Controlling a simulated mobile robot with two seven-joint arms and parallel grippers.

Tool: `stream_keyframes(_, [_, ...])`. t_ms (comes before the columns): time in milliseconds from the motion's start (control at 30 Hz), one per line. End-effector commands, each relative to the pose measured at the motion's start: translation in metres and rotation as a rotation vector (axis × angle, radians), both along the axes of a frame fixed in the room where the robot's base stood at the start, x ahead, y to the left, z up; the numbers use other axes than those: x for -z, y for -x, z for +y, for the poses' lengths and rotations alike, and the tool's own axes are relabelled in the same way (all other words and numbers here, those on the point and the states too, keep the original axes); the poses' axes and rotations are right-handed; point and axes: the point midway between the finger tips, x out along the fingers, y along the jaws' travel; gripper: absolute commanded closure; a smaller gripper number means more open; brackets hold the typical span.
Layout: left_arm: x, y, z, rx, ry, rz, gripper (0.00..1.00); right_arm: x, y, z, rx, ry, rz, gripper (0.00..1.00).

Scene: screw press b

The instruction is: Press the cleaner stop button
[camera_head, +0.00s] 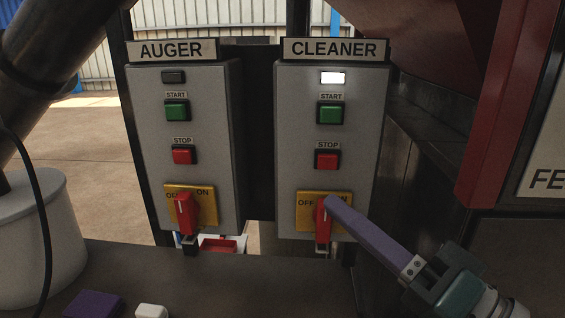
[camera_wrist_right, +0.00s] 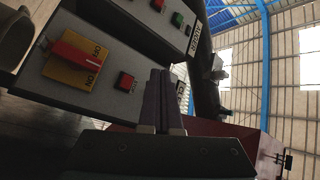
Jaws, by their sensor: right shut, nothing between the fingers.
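The grey CLEANER box (camera_head: 290,160) carries a red stop button (camera_head: 327,159) in its middle, under a STOP label. A green start button (camera_head: 330,113) is above it, and a lit white lamp (camera_head: 332,78) tops the column. Below is a red rotary switch (camera_head: 323,232) on a yellow OFF/ON plate, partly hidden by my right gripper (camera_head: 329,201). The gripper's purple fingers are shut and empty. Their tips appear just below the stop button in the head view; contact cannot be told. In the right wrist view the stop button (camera_wrist_right: 125,81) is left of the fingers (camera_wrist_right: 159,75).
The similar AUGER box (camera_head: 217,130) stands to the left, its lamp (camera_head: 174,77) dark. A dark ledge (camera_head: 250,275) runs below both boxes. A white container (camera_head: 40,230) is at left, and a purple block (camera_head: 94,304) is at lower left. Red machinery (camera_head: 500,110) rises at right.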

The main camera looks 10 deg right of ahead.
Motion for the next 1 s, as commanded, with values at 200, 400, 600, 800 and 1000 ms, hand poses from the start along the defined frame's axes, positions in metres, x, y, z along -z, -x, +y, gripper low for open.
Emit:
stream_keyframes(200, [0.014, 0.0, -0.002, -0.004, 0.007, 0.001, 0.5, 0.003, -0.021, -0.006, 0.0, 0.002, -0.003, 1.0])
stream_keyframes(400, [0.031, 0.0, -0.003, -0.007, 0.011, 0.002, 0.5, 0.004, -0.049, -0.014, 0.0, 0.003, -0.003, 1.0])
stream_keyframes(600, [0.041, 0.0, -0.003, -0.007, 0.011, 0.002, 0.5, 0.003, -0.071, -0.02, 0.0, 0.004, -0.002, 1.0])
stream_keyframes(800, [0.045, 0.0, -0.002, -0.006, 0.009, 0.001, 0.5, 0.001, -0.081, -0.024, 0.001, 0.001, 0.0, 1.0])
stream_keyframes(1000, [0.045, 0.0, -0.001, -0.004, 0.004, 0.002, 0.5, 0.0, -0.083, -0.024, 0.001, 0.001, 0.0, 1.0])
